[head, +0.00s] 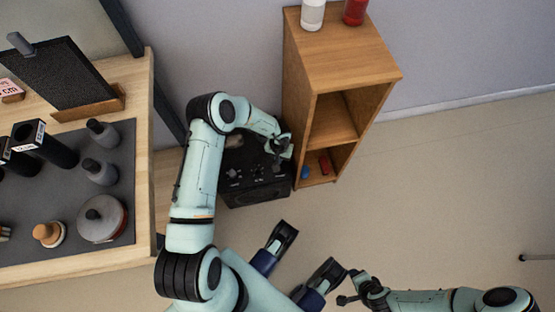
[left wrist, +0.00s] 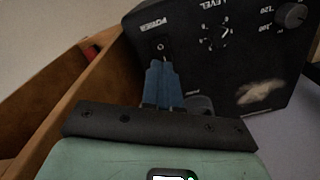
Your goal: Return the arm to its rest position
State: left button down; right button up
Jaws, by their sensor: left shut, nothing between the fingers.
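My left arm reaches in from the left in the head view, and my left gripper (head: 278,146) is over the top right part of a black speaker box (head: 258,188). In the left wrist view the blue fingers (left wrist: 161,84) are shut together with nothing between them. They lie in front of the speaker's black panel (left wrist: 200,75), just below the POWER label and a small round part. I cannot tell whether they touch it. My right gripper (head: 352,288) is low in the head view, away from the speaker; its jaws are too small to judge.
A wooden shelf (head: 345,60) stands right beside the speaker, with a white bottle (head: 312,14) and red bottle (head: 354,11) on top. Small blue and red items lie in its lower compartment. A table (head: 143,150) with several objects is at left.

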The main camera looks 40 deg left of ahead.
dwell(0.4)
